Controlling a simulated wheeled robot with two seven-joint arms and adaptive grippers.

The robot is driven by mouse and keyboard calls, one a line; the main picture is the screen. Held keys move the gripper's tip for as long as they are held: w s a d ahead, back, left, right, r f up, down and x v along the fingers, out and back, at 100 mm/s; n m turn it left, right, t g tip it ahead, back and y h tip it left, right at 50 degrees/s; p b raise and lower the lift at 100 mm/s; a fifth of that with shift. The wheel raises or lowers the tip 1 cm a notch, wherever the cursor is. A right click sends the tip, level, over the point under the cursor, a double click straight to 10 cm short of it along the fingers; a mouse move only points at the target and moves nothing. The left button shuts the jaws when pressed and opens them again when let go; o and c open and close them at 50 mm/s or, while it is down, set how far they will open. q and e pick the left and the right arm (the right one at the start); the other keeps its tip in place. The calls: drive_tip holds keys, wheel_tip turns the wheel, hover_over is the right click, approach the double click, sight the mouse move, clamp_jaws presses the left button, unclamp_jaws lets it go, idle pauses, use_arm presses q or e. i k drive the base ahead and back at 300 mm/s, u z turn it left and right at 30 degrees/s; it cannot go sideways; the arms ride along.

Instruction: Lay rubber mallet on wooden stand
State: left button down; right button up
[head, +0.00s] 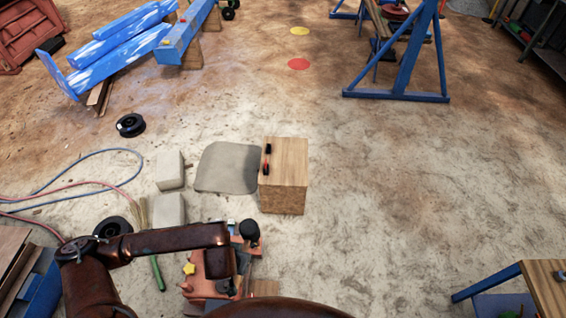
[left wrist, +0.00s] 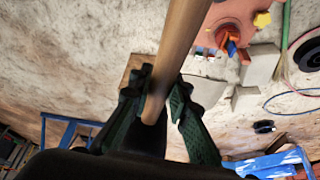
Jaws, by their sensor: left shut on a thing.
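My left gripper (left wrist: 157,112) is shut on the rubber mallet's wooden handle (left wrist: 180,50), which runs between its dark green fingers. A dark shape below the fingers seems to be the mallet's head, mostly merged with the gripper. In the head view a black rounded head (head: 249,231) shows at the end of my left arm, apparently the mallet's. The wooden stand (head: 288,178), a box with a plank top, is just beyond and right of it. Part of the stand (left wrist: 135,65) shows behind the fingers in the left wrist view. My right gripper is not in view.
A reddish machine part (head: 205,287) is below my arm. The floor right of the stand is clear.

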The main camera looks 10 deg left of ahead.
sight(294, 162)
drive_tip(key=z, duration=2.45)
drive_tip(key=i, duration=1.15)
drive_tip(key=u, duration=2.65)
drive_tip(key=i, duration=3.2)
drive_tip(key=z, duration=0.05)
